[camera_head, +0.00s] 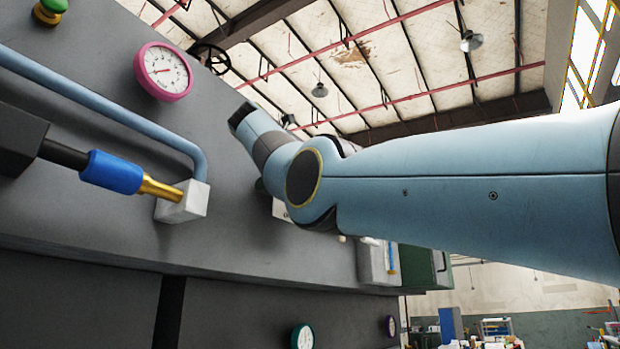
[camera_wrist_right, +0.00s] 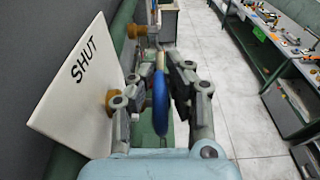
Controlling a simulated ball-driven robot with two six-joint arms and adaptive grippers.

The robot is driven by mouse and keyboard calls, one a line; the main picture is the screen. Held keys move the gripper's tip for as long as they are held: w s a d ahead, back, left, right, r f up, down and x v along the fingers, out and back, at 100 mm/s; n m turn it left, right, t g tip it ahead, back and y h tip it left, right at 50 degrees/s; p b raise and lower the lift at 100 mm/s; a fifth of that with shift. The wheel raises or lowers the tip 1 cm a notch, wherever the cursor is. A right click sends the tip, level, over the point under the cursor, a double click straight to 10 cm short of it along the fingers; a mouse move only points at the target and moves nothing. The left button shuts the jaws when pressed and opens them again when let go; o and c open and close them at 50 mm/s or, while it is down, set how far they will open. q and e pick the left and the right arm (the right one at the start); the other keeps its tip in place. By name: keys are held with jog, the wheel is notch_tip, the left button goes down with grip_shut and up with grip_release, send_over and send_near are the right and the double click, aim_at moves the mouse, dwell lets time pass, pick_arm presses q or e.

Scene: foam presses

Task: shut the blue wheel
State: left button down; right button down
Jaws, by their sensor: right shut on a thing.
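In the right wrist view, the blue wheel (camera_wrist_right: 160,108) is seen nearly edge-on as a narrow upright blue shape. My right gripper (camera_wrist_right: 157,78) has its two fingers on either side of the wheel's rim and is shut on it. In the head view, my right arm reaches in from the right toward the grey machine front, and its gripper and the blue wheel are hidden there. A white plate marked "SHUT" (camera_wrist_right: 82,70) stands just left of the gripper in the wrist view. My left gripper is in neither view.
The grey machine wall (camera_head: 240,225) carries a pink-rimmed gauge (camera_head: 163,71), a black wheel (camera_head: 211,58) and a pipe with a blue-sleeved brass fitting (camera_head: 112,172). In the wrist view, a cluttered bench (camera_wrist_right: 290,45) runs along the right; pale floor lies between.

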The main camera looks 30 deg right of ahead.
jog(key=c, duration=1.3)
grip_release()
jog(key=shift+a, duration=0.1)
jog(key=v, duration=1.1)
jog(key=shift+s+a+r, duration=0.15)
jog(key=shift+s+a, duration=0.05)
jog(key=shift+a, duration=0.15)
